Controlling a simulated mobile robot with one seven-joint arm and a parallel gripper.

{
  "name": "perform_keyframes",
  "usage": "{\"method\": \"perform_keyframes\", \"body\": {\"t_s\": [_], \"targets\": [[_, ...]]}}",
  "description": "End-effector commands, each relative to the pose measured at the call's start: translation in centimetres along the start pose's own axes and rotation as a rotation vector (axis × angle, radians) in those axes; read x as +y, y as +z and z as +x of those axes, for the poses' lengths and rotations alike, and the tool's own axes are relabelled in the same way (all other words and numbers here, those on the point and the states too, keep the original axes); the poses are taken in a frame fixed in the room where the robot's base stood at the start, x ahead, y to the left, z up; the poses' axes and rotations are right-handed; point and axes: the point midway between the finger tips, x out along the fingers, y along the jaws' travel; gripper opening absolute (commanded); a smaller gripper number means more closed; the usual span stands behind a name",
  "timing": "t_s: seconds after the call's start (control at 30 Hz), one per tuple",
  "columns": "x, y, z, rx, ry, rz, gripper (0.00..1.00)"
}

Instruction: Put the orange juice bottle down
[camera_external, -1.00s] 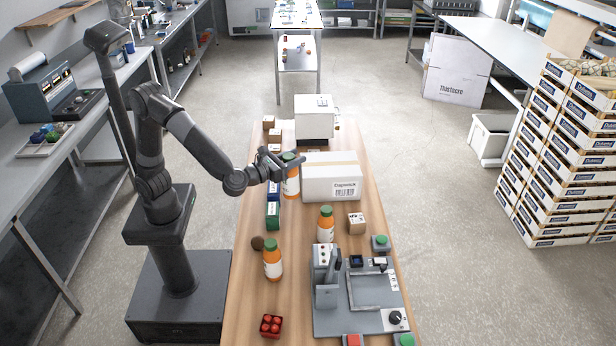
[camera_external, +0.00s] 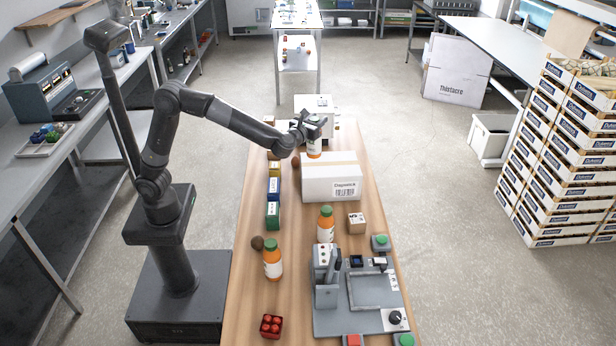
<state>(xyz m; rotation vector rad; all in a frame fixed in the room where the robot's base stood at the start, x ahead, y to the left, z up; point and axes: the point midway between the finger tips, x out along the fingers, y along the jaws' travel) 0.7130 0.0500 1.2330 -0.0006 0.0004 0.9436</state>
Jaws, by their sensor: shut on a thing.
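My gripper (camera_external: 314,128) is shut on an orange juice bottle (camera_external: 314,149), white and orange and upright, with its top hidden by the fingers. The bottle is at the back part of the white carton (camera_external: 331,190). I cannot tell whether its base touches the carton's top or hangs above or behind it. Two similar orange bottles with green caps stand on the wooden table (camera_external: 294,290): one at the front left (camera_external: 272,259), one (camera_external: 326,225) in front of the carton.
Green (camera_external: 272,215), blue (camera_external: 273,190) and yellow (camera_external: 274,168) boxes line the table's left side. A grey machine fixture (camera_external: 360,300) fills the front right. A small brown box (camera_external: 356,223) and a red-topped tray (camera_external: 271,326) stand nearby. A white box (camera_external: 313,103) is farther back.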

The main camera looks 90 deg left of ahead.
Motion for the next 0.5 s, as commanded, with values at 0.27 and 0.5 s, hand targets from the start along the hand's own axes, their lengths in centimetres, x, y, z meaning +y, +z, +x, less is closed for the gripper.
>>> {"method": "perform_keyframes", "body": {"t_s": [0.27, 0.5], "targets": [[0.3, -1.4, 1.7, 0.0, -0.001, -0.001, 0.0], [0.2, -4.7, 1.7, 0.0, -0.002, 0.001, 0.0]]}}
